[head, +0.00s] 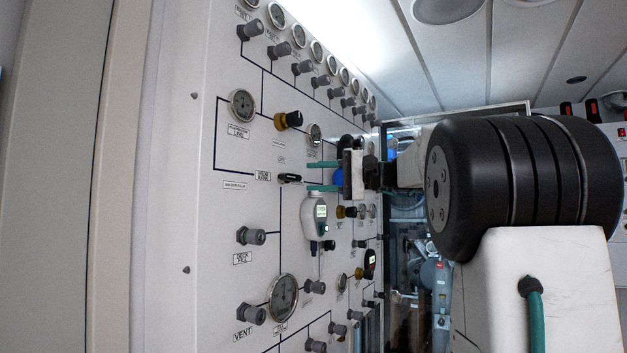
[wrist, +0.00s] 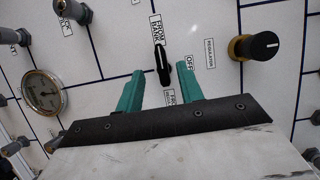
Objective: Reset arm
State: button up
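My gripper (head: 322,176) is open, its two green fingers pointing at the white fill panel (head: 230,210). In the wrist view the fingers of my gripper (wrist: 159,85) stand apart on either side of a small black selector handle (wrist: 161,62). The same handle (head: 289,178) shows in the head view just left of the fingertips. In the wrist view the handle stands roughly upright, between labels that include "OFF". Nothing is seen held between the fingers. I cannot tell whether the fingertips touch the panel.
A yellow-based black knob (head: 289,120) sits above the handle. Several round gauges, such as the large one (head: 283,297), and several grey knobs stick out of the panel. A glazed door (head: 408,270) is behind my arm.

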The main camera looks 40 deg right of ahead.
notch_tip(320, 180, down, 13)
jog(key=a+m+g+h, duration=0.1)
jog(key=g+h, duration=0.2)
jog(key=s+a+f+g+h, duration=0.1)
jog(key=s+a+f+g, duration=0.15)
jog(key=a+f, duration=0.2)
jog(key=s+a+f+g+h, duration=0.1)
jog(key=s+a+f, duration=0.2)
jog(key=s+f, duration=0.15)
jog(key=s+a+f+n+g+h, duration=0.2)
jog(key=s+a+f+n, duration=0.3)
jog(key=s+f, duration=0.4)
jog(key=s+a+f+n+g+h, duration=0.3)
jog(key=s+a+f+n+h, duration=0.2)
jog(key=s+a+f, duration=0.3)
jog(key=shift+s+a+f, duration=0.15)
jog(key=shift+s+f, duration=0.75)
jog(key=shift+s, duration=1.45)
jog(key=shift+g, duration=0.25)
